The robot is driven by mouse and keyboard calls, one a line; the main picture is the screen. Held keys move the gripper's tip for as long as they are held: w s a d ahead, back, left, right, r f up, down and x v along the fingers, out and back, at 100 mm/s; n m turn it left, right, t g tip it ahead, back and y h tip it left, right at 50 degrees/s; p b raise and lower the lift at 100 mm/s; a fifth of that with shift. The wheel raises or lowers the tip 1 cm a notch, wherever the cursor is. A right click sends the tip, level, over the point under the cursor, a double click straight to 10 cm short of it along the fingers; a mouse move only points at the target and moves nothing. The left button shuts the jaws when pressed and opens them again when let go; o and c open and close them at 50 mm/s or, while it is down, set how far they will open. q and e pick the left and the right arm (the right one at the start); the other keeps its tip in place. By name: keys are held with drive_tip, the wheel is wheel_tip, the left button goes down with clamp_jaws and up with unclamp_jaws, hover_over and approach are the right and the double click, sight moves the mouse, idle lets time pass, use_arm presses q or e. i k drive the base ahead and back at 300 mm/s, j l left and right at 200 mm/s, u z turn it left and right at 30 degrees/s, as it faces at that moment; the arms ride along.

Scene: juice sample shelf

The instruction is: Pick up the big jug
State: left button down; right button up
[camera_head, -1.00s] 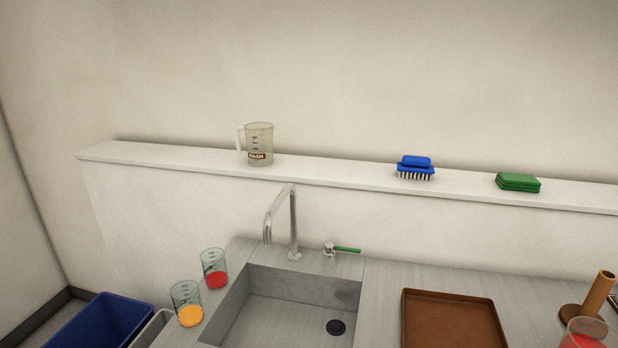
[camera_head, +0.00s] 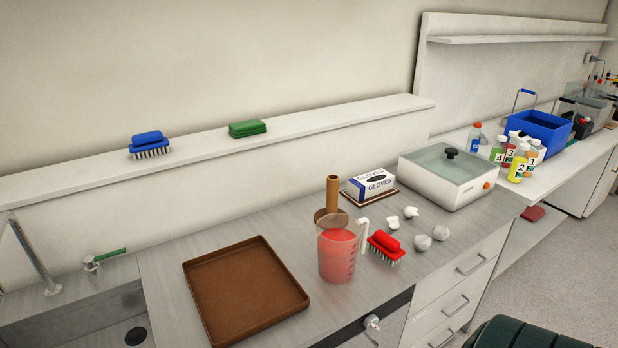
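A big clear jug (camera_head: 338,252) with red liquid stands upright on the grey counter, right of the brown tray. Its handle is on its right side, close to a red brush (camera_head: 385,247). Neither of my grippers shows in the head view.
A brown tray (camera_head: 244,290) lies left of the jug, with the sink further left. A brown upright cylinder on a base (camera_head: 332,195) stands just behind the jug. A glove box (camera_head: 371,186), a lidded white bath (camera_head: 448,176) and crumpled white pieces (camera_head: 422,242) lie to the right. A shelf (camera_head: 310,119) runs behind.

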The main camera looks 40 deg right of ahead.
sight(338, 234)
drive_tip(key=z, duration=1.55)
drive_tip(key=i+l+u, duration=0.1)
drive_tip(key=u, duration=0.4)
drive_tip(key=l+u, duration=0.2)
drive_tip(key=u, duration=0.3)
drive_tip(key=l+u, duration=0.35)
drive_tip(key=l, duration=0.5)
drive_tip(key=k+l+u, duration=0.1)
drive_tip(key=l+u, duration=0.3)
drive_tip(key=l, duration=0.45)
drive_tip(key=k+l, duration=0.1)
drive_tip(key=l, duration=0.8)
drive_tip(key=k+l, duration=0.15)
drive_tip(key=l, duration=0.3)
